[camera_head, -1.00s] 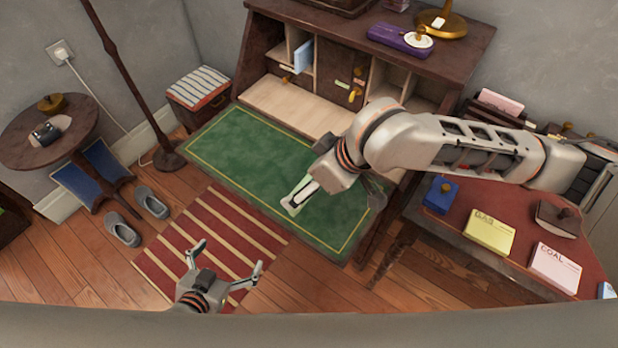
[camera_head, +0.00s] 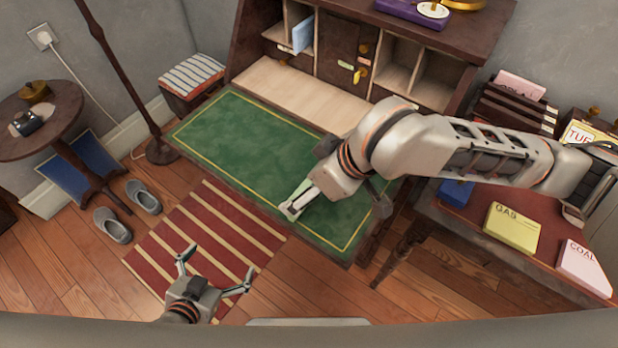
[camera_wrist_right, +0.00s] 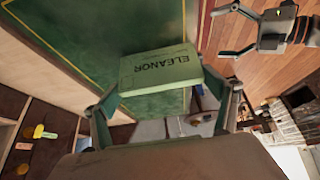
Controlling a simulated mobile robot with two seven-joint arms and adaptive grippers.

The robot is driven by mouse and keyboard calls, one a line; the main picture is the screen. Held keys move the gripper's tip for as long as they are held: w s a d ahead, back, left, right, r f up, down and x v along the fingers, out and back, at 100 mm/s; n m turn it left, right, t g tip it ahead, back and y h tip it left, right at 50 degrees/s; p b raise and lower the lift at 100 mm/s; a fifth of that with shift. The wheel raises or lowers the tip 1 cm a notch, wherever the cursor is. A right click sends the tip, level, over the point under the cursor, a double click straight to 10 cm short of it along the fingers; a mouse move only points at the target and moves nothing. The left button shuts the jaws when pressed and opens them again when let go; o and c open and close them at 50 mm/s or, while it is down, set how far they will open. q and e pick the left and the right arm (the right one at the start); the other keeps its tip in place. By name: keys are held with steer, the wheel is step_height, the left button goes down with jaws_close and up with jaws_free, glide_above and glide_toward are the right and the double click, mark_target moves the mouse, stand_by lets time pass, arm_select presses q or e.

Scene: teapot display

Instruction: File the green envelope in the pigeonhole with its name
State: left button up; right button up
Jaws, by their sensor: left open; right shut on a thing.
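The green envelope (camera_wrist_right: 160,72) shows the name ELEANOR, upside down, in the right wrist view. My right gripper (camera_head: 292,207) is shut on it and holds it over the green desk mat (camera_head: 240,140); in the head view the fingers mostly hide it. The pigeonholes are in the desk's back. A left pigeonhole holds a blue envelope (camera_head: 302,36); two right pigeonholes (camera_head: 400,65) look empty. Small labels (camera_head: 344,64) there are too small to read. My left gripper (camera_head: 216,264) is open and empty above the striped rug.
A side table on the right bears a yellow GAS block (camera_head: 513,228), a pink COAL block (camera_head: 583,268) and a blue item (camera_head: 457,191). A floor lamp pole (camera_head: 120,75) and striped stool (camera_head: 192,78) stand left of the desk. Slippers (camera_head: 112,225) lie on the floor.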

steer(key=o, duration=1)
steer(key=v, duration=1.2)
